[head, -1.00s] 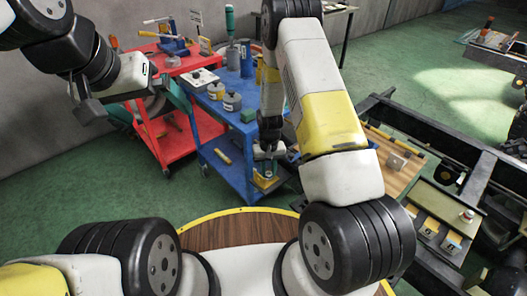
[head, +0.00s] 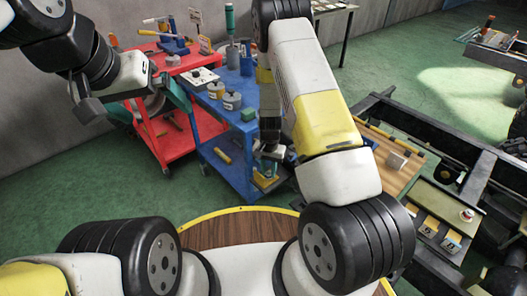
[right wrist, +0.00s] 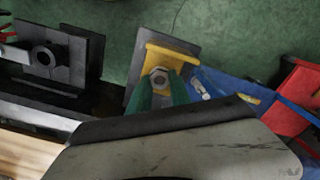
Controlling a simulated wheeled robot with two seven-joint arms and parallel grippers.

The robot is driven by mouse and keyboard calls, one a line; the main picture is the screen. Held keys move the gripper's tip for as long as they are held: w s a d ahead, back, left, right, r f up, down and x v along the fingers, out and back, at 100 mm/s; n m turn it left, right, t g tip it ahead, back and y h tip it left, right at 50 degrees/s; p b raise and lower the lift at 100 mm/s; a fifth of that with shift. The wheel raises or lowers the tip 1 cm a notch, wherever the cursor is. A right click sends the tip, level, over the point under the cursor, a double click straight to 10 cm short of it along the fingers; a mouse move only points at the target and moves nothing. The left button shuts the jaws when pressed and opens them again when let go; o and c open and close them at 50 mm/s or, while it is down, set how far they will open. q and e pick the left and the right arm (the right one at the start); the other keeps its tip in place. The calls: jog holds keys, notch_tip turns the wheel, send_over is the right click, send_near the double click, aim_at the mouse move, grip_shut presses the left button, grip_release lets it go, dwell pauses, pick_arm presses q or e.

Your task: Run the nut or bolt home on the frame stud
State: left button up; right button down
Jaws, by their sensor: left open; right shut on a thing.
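My right gripper (head: 268,176) is low at the right end of the blue cart, under my right arm. In the right wrist view its green fingers (right wrist: 161,88) are shut on a grey hex nut (right wrist: 160,77). A yellow surface with a grey plate shows behind the nut. The black chassis frame (head: 405,119) is at the right in the head view, apart from the gripper. In the right wrist view a black block with a round grey part (right wrist: 44,59) is at the left; I cannot tell whether this is the stud. My left gripper (head: 105,106) is open and empty at the left.
The blue cart (head: 233,172) carries grey cans and tools. A red cart (head: 180,145) stands behind it on the left. A wooden board (head: 392,170) and a tray with yellow bins (head: 430,226) lie by the frame.

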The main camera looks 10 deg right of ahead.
jog(key=m, duration=0.4)
jog(key=shift+m, duration=1.2)
jog(key=m, duration=0.2)
jog(key=shift+m, duration=0.4)
jog(key=m, duration=0.3)
